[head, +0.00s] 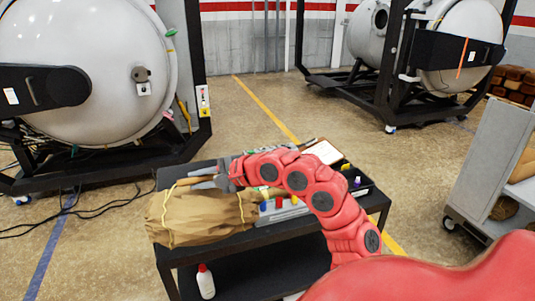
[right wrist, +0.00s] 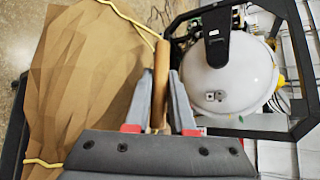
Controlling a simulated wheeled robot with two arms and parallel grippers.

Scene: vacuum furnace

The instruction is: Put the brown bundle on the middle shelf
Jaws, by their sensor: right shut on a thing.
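The brown bundle (head: 195,217), wrapped in creased paper with yellow string, lies on the black cart's top (head: 240,238) in the head view. It fills the left of the right wrist view (right wrist: 80,75). My right gripper (head: 203,183) is at the bundle's far upper side. Its fingers (right wrist: 162,108) are closed around a slim wooden handle (right wrist: 161,75), which the yellow string meets. The bundle seems to rest on the cart; any small gap below is hidden. My left gripper is not in view. A grey shelf rack (head: 490,140) stands at the right edge, partly cut off.
The cart top also holds a tray with small items (head: 358,181) and a white board (head: 322,152). A white bottle (head: 205,281) stands on its lower shelf. Big furnaces (head: 85,60) stand at the back. Rolled brown items lie in the rack. Floor between cart and rack is clear.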

